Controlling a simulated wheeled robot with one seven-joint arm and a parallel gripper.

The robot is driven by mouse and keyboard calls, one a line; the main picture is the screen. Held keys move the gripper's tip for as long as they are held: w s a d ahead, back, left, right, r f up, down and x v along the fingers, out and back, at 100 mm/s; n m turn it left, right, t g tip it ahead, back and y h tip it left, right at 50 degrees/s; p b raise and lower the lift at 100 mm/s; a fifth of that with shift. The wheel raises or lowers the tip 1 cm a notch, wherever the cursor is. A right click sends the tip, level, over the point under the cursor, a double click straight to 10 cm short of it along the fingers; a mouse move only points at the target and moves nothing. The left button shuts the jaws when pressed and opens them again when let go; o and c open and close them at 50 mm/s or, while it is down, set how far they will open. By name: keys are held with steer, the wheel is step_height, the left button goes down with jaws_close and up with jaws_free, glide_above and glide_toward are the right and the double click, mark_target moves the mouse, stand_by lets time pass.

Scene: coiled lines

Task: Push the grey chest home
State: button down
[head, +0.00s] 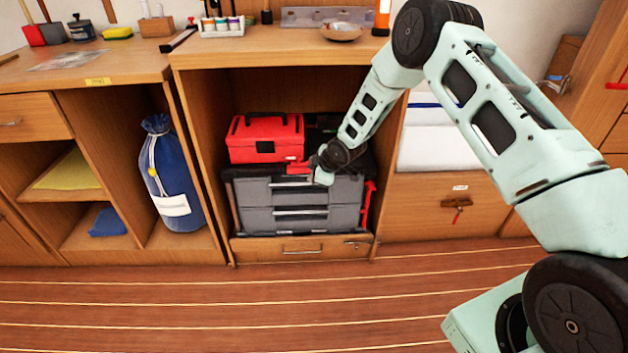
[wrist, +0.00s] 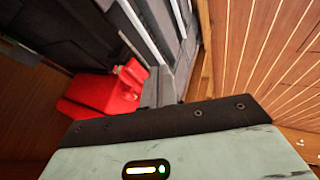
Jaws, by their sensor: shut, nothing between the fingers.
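The grey chest (head: 258,218) stands in the open bay of the wooden cabinet. It has a dark top, grey drawer fronts with pale bar handles, and a red part (head: 367,200) on its right side. How far it stands out of the bay is hard to tell. My forearm hides the chest's upper right part.
A red toolbox (head: 266,138) sits on top of the chest. A wooden drawer (head: 265,249) lies below it. A blue bag (head: 172,180) stands in the left bay, and white folded things (head: 435,148) lie to the right. The plank floor (head: 200,300) in front is clear.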

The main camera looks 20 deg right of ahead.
steer(key=p+v, duration=0.2)
steer(key=v, duration=0.7)
steer(key=s+a+r+m+g, duration=0.3)
steer(key=s+a+r, duration=1)
steer(key=s, duration=0.1)
steer(key=s+a+r+m+g+h, duration=0.15)
steer(key=s+r, duration=0.25)
steer(key=s, duration=1)
steer(key=s+a+r+m+g, duration=0.1)
steer(key=s+r+g, duration=0.15)
steer(key=s, duration=1.05)
step_height(320, 180, up, 22)
steer(key=s+p, duration=0.1)
steer(key=p, duration=1.9)
steer(key=shift+d+f, duration=0.2)
steer(key=shift+h, duration=0.25)
